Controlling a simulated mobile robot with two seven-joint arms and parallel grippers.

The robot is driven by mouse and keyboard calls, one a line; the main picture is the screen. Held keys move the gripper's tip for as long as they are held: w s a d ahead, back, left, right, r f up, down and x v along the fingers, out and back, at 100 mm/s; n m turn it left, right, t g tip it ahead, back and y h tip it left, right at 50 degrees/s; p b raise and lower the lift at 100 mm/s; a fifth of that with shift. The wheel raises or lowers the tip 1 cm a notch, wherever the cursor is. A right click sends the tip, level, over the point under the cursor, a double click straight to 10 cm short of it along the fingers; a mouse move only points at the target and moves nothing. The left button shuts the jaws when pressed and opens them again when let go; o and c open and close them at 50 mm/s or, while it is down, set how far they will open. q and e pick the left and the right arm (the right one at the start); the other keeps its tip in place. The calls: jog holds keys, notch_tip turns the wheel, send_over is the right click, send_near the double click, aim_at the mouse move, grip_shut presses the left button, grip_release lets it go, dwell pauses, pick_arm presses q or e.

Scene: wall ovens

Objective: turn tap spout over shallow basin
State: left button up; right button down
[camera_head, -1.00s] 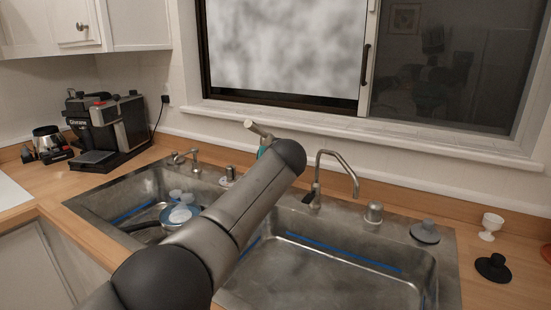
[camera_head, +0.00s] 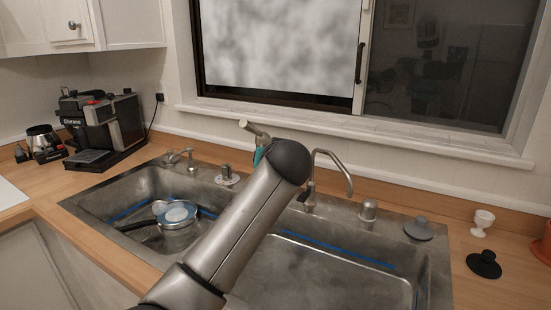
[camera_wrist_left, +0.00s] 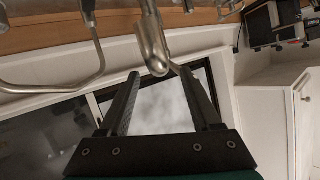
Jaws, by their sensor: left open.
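The metal tap spout (camera_head: 254,129) shows in the head view just above my forearm, its lower part hidden behind the arm. In the left wrist view the spout (camera_wrist_left: 153,45) hangs from the top with its rounded end between my fingertips; I cannot tell whether either finger touches it. My left gripper (camera_wrist_left: 158,73) is open, a finger on each side. In the head view the gripper is mostly hidden behind my arm. The sink has a left basin (camera_head: 115,205) and a larger right basin (camera_head: 330,275); their depths are hard to compare. My right gripper is not shown.
A curved tap (camera_head: 335,165) stands right of my arm, and a small tap (camera_head: 188,157) to the left. A pan (camera_head: 178,214) sits in the left basin. A coffee machine (camera_head: 110,120) stands at left. A dark stopper (camera_head: 483,265) and white cup (camera_head: 483,220) are at right.

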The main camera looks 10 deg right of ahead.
pick_arm(q)
jog(key=v, duration=0.8)
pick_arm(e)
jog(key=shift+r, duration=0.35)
pick_arm(q)
jog(key=shift+s, duration=0.1)
